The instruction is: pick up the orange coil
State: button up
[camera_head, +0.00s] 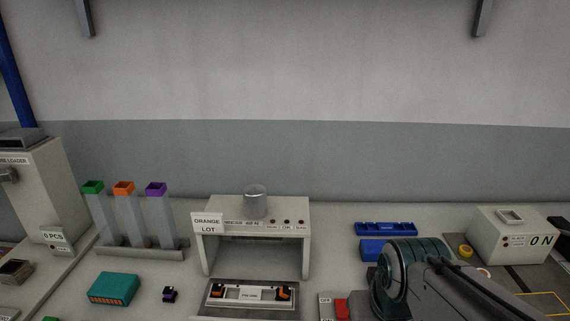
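I cannot clearly make out an orange coil. Two small orange and black parts sit in a fixture plate (250,303) in front of the white station: the left part (217,291) and the right part (284,292). They are too small to tell whether either is a coil. A clear tube with an orange top (123,187) stands between a green-topped tube (93,187) and a purple-topped tube (156,188). My arm shows at the bottom right, but my gripper's fingers are out of view.
A teal box (114,287) and small purple-black part (169,294) lie left. Blue trays (386,229) and a white "ON" box (512,237) are right.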

aim_at(283, 293)
jog(key=z, duration=0.05)
jog(key=k, duration=0.5)
jog(key=u, duration=2.2)
jog(key=i, duration=1.2)
jog(key=z, duration=2.3)
